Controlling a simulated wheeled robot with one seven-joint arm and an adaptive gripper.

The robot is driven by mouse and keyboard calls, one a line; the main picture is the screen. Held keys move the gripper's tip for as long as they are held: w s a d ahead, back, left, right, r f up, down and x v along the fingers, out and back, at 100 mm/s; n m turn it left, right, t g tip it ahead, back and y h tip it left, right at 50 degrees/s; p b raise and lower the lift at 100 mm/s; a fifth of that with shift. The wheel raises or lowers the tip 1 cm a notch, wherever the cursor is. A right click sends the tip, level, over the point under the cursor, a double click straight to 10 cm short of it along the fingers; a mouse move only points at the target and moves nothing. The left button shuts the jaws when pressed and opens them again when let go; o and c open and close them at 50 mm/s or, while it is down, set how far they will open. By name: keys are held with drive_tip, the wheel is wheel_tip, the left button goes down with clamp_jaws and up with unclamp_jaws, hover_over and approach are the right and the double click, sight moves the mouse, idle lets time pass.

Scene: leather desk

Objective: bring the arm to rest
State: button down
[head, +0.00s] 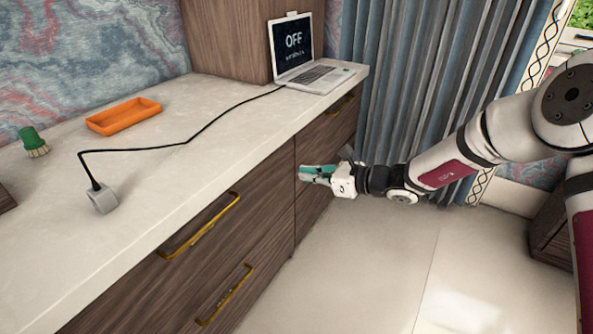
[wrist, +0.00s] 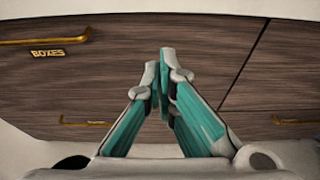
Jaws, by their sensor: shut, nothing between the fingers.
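My gripper (head: 303,173) is at the end of my outstretched arm, in front of the wooden drawer fronts and below the countertop edge. Its teal fingers point left in the head view. In the wrist view my gripper (wrist: 163,85) shows its two fingers meeting at the tips, shut with nothing between them. The drawer front (wrist: 100,90) lies beyond the fingertips; I cannot tell the exact gap.
The pale countertop (head: 210,165) holds an orange tray (head: 124,116), a green-handled brush (head: 33,142), a grey block (head: 103,199) on a black cable, and a laptop (head: 312,75) reading OFF. Brass handles (head: 200,226) stick out from the drawers. The floor (head: 370,270) is clear.

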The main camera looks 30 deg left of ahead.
drive_tip(key=s+d+r+n+g+h, duration=0.3)
drive_tip(key=s+d+r+n+h, duration=0.2)
drive_tip(key=s+d+r+n, duration=1)
drive_tip(key=s+d+r+n+t+h, duration=0.15)
drive_tip(key=s+d+h, duration=0.35)
drive_tip(key=s+d, duration=0.9)
drive_tip(key=s+d+n+t+h, duration=0.15)
drive_tip(key=s+d+h, duration=0.25)
drive_tip(key=s+d, duration=0.95)
wheel_tip(320, 180, up, 26)
drive_tip(key=w+d+t+p, duration=0.2)
drive_tip(key=t+p, duration=0.1)
drive_tip(key=p, duration=2.2)
drive_tip(key=shift+w+d+r+n, duration=0.2)
drive_tip(key=shift+w+d+n, duration=0.2)
drive_tip(key=shift+a, duration=0.15)
